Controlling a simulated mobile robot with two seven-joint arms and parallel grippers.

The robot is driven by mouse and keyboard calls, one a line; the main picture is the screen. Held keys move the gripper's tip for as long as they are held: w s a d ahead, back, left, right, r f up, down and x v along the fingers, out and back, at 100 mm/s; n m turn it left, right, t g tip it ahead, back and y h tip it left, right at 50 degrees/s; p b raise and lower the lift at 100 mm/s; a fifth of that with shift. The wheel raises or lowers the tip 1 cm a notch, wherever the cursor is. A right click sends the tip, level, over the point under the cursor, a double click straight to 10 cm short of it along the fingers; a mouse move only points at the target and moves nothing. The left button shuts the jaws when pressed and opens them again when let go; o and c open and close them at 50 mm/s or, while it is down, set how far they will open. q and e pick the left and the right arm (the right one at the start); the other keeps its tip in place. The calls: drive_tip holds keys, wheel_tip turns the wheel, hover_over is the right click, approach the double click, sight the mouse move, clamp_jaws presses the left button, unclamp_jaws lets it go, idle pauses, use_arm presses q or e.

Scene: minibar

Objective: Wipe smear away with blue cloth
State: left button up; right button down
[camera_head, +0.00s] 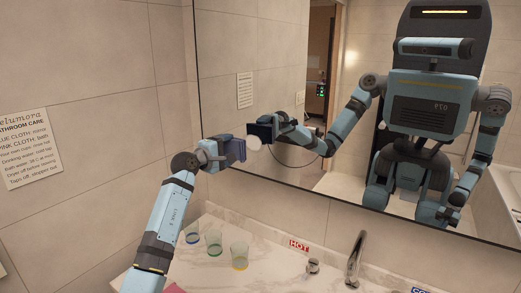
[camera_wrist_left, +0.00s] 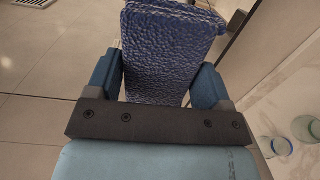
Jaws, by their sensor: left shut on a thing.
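My left gripper (camera_head: 226,152) is shut on the dark blue cloth (camera_head: 238,149) and holds it up close to the wall mirror (camera_head: 290,60). The cloth also shows in the left wrist view (camera_wrist_left: 168,42), spread between the fingers of my left gripper (camera_wrist_left: 158,84). A pale, round smear (camera_head: 254,143) shows on the mirror just right of the cloth, near the mirror's lower left edge. I cannot tell whether the cloth touches the glass. My right gripper is not directly in view; my right arm shows only as a reflection.
Several glasses (camera_head: 213,243) stand on the marble counter (camera_head: 275,262) below, right of my left forearm. A chrome tap (camera_head: 355,258) stands further right, near a red HOT label (camera_head: 299,246). A printed sign (camera_head: 30,147) hangs on the left wall. A pink cloth (camera_head: 175,289) shows at the bottom edge.

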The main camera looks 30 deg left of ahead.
use_arm(q)
drive_tip(key=shift+y, duration=0.3)
drive_tip(key=shift+w+a+f+b, duration=0.1)
drive_tip(key=shift+w+a+b, duration=0.15)
drive_tip(key=shift+w, duration=0.7)
drive_tip(key=shift+w+a+f+b, duration=0.1)
drive_tip(key=shift+w+a+b, duration=0.15)
drive_tip(key=shift+w, duration=0.75)
drive_tip(key=shift+w+a+f+b, duration=0.15)
drive_tip(key=shift+w+a, duration=0.1)
drive_tip(key=shift+w, duration=0.7)
drive_tip(key=shift+r, duration=0.1)
drive_tip(key=shift+w+d+b, duration=0.1)
drive_tip(key=shift+w+b, duration=0.35)
drive_tip(key=shift+w, duration=0.45)
